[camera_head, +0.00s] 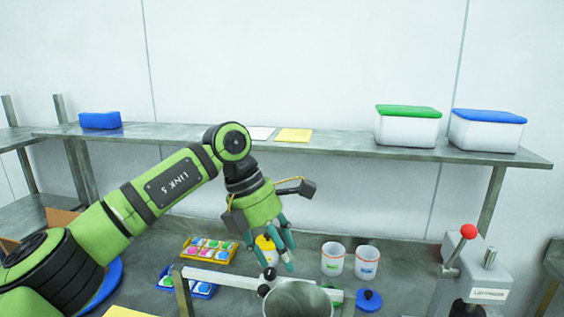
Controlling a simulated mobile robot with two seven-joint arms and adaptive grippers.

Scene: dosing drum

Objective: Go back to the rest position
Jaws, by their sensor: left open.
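My left arm (158,190) comes in from the left, green and black, and bends down over the bench. My left gripper (286,252), with teal fingers, is open and points down just behind the metal drum (298,302). I see nothing held between its fingers. A yellow-topped container (265,247) is partly hidden behind the fingers; I cannot tell if they touch it. My right gripper is not in view.
Two white cups (333,259) stand right of the gripper, with a blue lid (369,299) in front. A yellow tray (209,249) of coloured pieces lies left. A red-knobbed lever device (478,268) stands right. A shelf (340,146) with lidded bins (408,128) runs behind.

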